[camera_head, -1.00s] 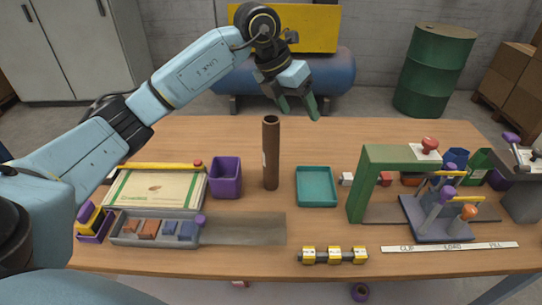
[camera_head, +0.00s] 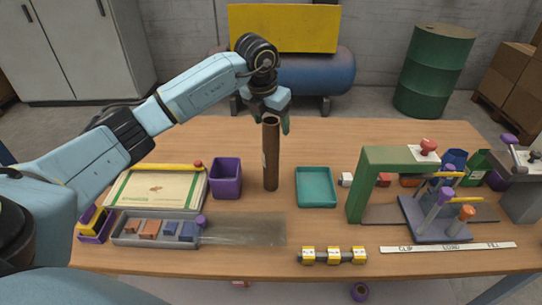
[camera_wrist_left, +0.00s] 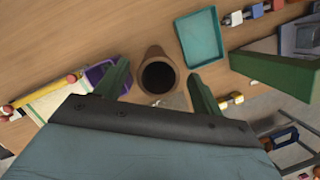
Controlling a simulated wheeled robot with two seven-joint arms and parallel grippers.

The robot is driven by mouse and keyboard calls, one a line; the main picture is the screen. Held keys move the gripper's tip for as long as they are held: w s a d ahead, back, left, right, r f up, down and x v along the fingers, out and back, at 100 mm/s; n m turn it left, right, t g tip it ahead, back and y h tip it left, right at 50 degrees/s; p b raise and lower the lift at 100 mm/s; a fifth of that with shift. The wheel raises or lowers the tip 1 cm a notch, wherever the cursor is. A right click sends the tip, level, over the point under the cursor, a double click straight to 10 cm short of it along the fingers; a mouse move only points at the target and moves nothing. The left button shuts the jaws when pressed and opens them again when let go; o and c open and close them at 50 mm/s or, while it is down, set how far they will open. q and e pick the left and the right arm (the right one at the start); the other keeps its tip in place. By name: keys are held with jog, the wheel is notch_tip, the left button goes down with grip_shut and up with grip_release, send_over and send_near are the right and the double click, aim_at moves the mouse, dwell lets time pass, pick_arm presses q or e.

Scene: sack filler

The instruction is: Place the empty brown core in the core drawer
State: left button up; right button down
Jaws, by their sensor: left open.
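The empty brown core (camera_head: 270,160) is a tall tube standing upright on the table. In the left wrist view its dark open top (camera_wrist_left: 158,77) faces the camera. My left gripper (camera_head: 268,116) is above the core's top, pointing down. In the left wrist view its green fingers (camera_wrist_left: 160,92) are spread apart, one on either side of the core, with gaps showing. A grey tray (camera_head: 124,228) with a purple knob holds orange and blue blocks at front left. I cannot tell for sure which container is the core drawer. My right gripper is not in view.
A purple bin (camera_head: 226,182) stands left of the core and a teal tray (camera_head: 316,189) right of it. A green frame (camera_head: 358,190) stands further right. Yellow-faced blocks (camera_head: 334,256) lie at the front. The table behind the core is clear.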

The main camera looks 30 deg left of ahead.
pick_arm(q)
jog(key=x, duration=0.3)
jog(key=shift+w+a+f, duration=0.1)
jog(key=shift+a+f, duration=0.05)
jog(key=c, duration=1.4)
